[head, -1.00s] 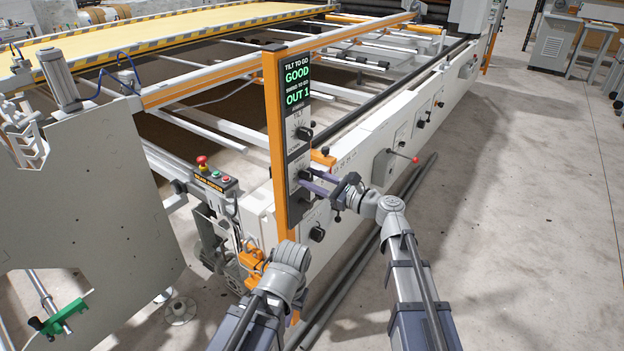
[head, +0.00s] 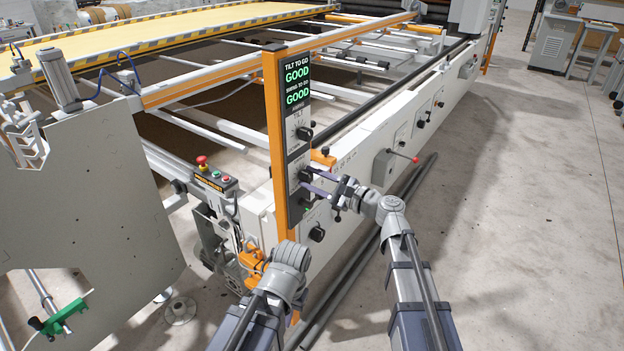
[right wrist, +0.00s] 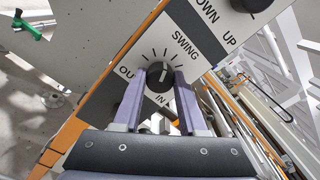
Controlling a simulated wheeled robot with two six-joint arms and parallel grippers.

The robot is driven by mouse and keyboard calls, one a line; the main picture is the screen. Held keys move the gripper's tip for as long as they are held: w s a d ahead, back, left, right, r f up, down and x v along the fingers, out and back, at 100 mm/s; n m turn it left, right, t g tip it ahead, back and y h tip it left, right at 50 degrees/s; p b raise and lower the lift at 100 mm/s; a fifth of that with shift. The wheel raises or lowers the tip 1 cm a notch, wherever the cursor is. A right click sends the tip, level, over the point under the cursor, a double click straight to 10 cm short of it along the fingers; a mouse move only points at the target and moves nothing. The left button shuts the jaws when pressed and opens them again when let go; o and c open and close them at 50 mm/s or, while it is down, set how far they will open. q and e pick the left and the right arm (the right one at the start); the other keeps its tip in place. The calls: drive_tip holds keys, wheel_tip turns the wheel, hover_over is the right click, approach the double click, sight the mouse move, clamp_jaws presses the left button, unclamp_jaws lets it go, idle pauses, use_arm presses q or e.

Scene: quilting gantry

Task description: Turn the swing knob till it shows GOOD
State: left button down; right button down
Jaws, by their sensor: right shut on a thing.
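The control panel (head: 296,150) stands on an orange post in the head view. Its display (head: 297,87) shows TILT TO GO GOOD above and SWING TO GO GOOD below, both in green. The swing knob (right wrist: 160,74) is black with a white mark, with SWING above it and OUT and IN beside it. My right gripper (right wrist: 160,88) is shut on the swing knob, one finger on each side. In the head view my right gripper (head: 312,184) reaches the panel from the right. The left arm is at the bottom middle; its fingers cannot be made out.
The tilt knob (head: 304,134) sits above the swing knob on the panel. A button box with a red mushroom button (head: 202,161) is left of the post. A red-tipped lever (head: 414,160) sticks out on the right.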

drive_tip(key=shift+n, duration=0.6)
drive_tip(key=shift+c, duration=2.3)
unclamp_jaws()
drive_tip(key=v, duration=0.8)
drive_tip(key=shift+a+f, duration=0.1)
drive_tip(key=shift+a, duration=0.05)
